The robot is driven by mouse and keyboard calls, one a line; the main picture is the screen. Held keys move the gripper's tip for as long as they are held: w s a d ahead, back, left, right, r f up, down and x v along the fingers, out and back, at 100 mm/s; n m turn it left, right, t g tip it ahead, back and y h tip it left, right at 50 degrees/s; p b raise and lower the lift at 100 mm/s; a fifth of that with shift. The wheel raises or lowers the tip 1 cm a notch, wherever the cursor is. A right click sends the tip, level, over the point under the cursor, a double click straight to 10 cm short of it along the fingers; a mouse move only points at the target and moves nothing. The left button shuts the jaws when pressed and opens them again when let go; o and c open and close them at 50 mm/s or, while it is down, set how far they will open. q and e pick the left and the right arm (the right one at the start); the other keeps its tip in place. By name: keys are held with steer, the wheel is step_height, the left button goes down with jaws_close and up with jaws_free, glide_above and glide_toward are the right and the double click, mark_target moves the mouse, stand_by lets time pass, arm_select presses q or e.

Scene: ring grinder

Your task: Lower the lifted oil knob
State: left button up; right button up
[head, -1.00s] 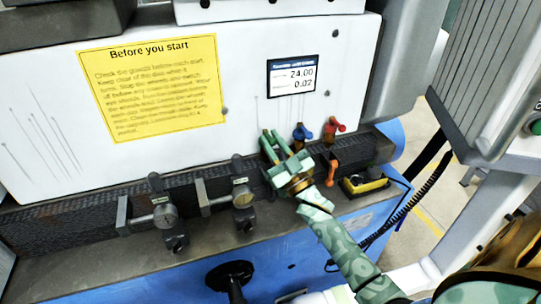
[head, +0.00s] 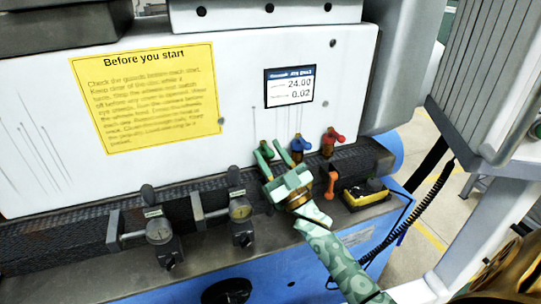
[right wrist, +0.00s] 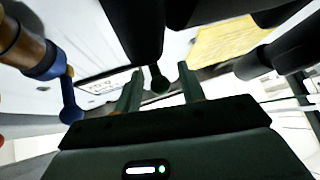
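A row of small valve-like knobs stands at the foot of the white panel: a blue one (head: 299,144), a red one (head: 332,137) and a green one (head: 264,151), partly hidden by my gripper. No label shows which is the oil knob. My right gripper (head: 277,165) is at the green one, left of the blue one. In the right wrist view the fingers (right wrist: 159,88) are apart, with a dark green rounded tip (right wrist: 160,81) between them; contact cannot be told. The blue knob (right wrist: 69,100) shows at the left there. My left gripper is not in view.
An orange lever (head: 331,183) and a yellow-black box (head: 364,194) lie right of my gripper. Two dial gauges (head: 159,230) with clamps stand to the left. A yellow notice (head: 150,98) and a small display (head: 290,86) are on the white panel (head: 240,60).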

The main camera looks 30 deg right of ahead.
steer(key=b+v, duration=0.2)
steer(key=v, duration=1.4)
steer(key=shift+s+a+f+h, duration=0.1)
steer(key=shift+h, duration=0.2)
